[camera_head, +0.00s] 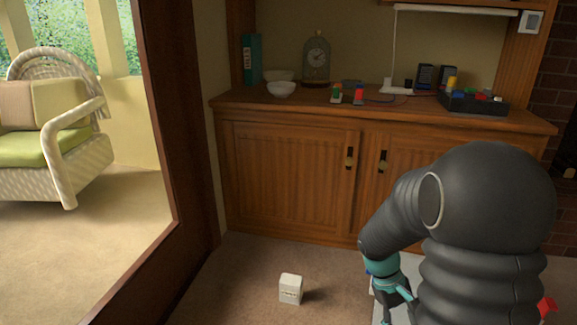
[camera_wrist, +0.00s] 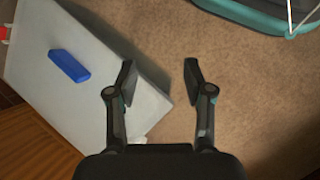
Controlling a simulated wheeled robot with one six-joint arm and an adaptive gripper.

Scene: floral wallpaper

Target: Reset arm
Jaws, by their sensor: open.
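My arm bends down in front of the cabinet at the right of the head view, with my gripper (camera_head: 392,297) low near the floor and partly hidden by the arm. In the wrist view my gripper (camera_wrist: 160,82) is open, its two dark fingers apart with only carpet and the edge of a pale grey board between and below them. Nothing is held.
A blue block (camera_wrist: 69,66) lies on the grey board (camera_wrist: 110,95). A small white box (camera_head: 290,289) stands on the carpet left of my arm. The wooden cabinet (camera_head: 290,170) bears bowls, a clock and several small items. A doorway opens at left.

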